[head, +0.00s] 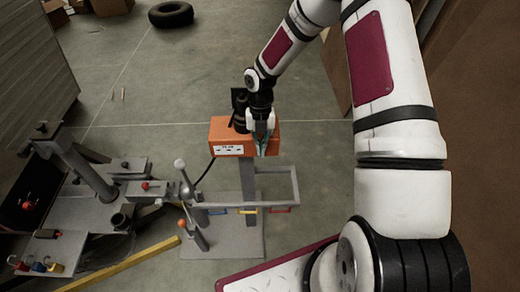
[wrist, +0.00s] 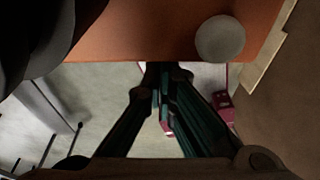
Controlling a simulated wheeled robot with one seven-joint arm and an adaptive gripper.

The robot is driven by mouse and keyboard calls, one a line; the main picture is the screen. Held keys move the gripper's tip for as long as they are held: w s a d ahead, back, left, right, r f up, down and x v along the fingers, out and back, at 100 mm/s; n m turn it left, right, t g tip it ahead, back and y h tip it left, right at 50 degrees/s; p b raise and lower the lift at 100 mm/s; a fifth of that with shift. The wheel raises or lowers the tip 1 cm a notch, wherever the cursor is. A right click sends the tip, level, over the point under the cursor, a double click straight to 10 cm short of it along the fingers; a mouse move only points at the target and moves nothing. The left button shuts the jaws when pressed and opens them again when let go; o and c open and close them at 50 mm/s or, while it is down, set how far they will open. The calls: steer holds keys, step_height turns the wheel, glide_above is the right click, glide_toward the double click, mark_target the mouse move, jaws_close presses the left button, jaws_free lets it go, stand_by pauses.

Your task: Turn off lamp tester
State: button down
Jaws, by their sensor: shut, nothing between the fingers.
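The lamp tester appears to be the orange box (head: 228,135) on a grey stand, with a white label strip on its front. My gripper (head: 262,150) is at the right part of this front, pointing down, and hides some of it. In the wrist view the orange surface (wrist: 150,30) fills the top, with a pale round knob or button (wrist: 220,40) right of my fingers. My gripper (wrist: 163,80) is shut and empty, its tips close to the edge of the orange surface. I cannot tell whether they touch it. No lit lamp is clear.
A grey stand base (head: 225,240) with levers and a frame is below the box. A workbench-like machine (head: 95,205) is at left, with a yellow bar (head: 120,264) on the floor. A tyre (head: 171,14) lies far back. Open concrete floor lies behind.

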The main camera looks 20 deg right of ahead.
steer(key=shift+r, duration=0.15)
steer(key=shift+r, duration=0.65)
